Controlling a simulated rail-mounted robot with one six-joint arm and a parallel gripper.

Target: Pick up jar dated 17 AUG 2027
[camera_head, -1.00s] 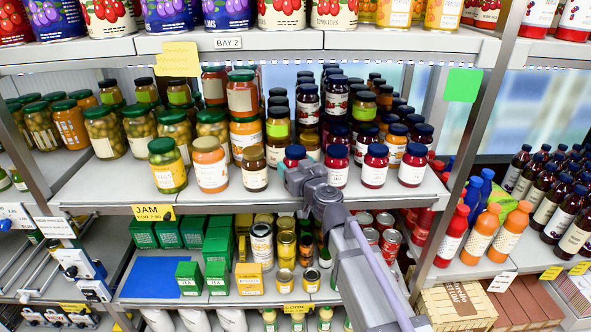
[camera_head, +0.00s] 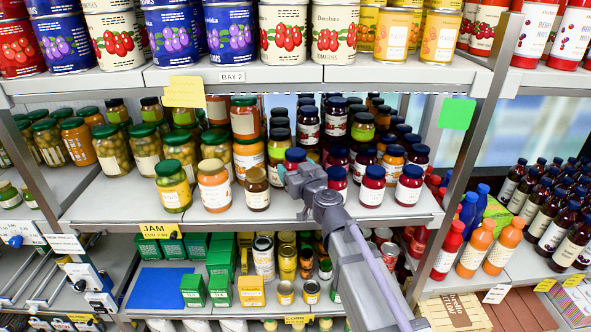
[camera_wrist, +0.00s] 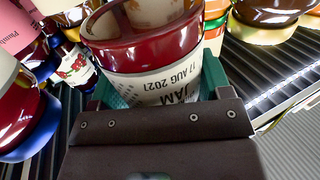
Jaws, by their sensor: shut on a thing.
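A jar of dark red jam with a blue lid (camera_head: 295,155) is held in my gripper (camera_head: 288,180) at the front of the middle shelf. Its lid stands higher than the lids of the front jars beside it. In the wrist view, the jar (camera_wrist: 155,60) sits between the green finger pads of my gripper (camera_wrist: 157,88). Its pale label shows JAM and a date that appears to read 17 AUG 2027. My wrist and gripper hide the jar's lower part in the head view.
A small brown-lidded jar (camera_head: 257,190) stands to the left and a blue-lidded red jar (camera_head: 337,182) to the right. More jars crowd behind. The upper shelf edge (camera_head: 235,77) with cans overhangs. Tea boxes (camera_head: 220,288) and tins stand below.

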